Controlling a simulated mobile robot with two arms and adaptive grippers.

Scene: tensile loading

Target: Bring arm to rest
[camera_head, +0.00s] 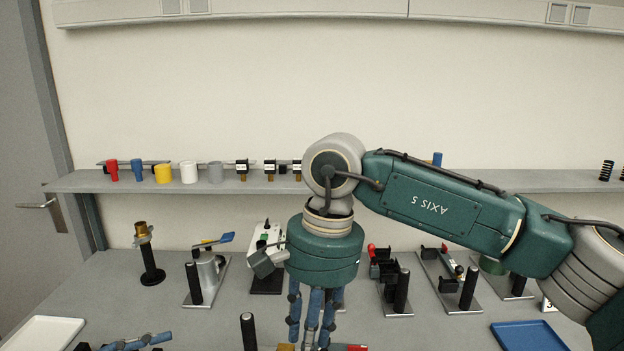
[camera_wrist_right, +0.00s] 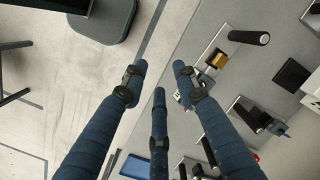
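My right arm (camera_head: 440,205) crosses the head view from the right edge to the middle. Its right gripper (camera_head: 312,335) hangs pointing down over the front of the table (camera_head: 110,290), with blue fingers. In the right wrist view the three fingers of the right gripper (camera_wrist_right: 157,82) are spread apart with nothing held between them. Of my left gripper (camera_head: 138,343), only some blue finger parts show at the bottom left edge of the head view. Whether it is open or shut is not visible.
Several fixtures with black handles stand on the table, including one with a blue lever (camera_head: 215,242). A white tray (camera_head: 45,333) lies left, a blue tray (camera_head: 528,336) right. The shelf (camera_head: 400,180) behind holds coloured cups. The right wrist view shows floor (camera_wrist_right: 50,90) at left.

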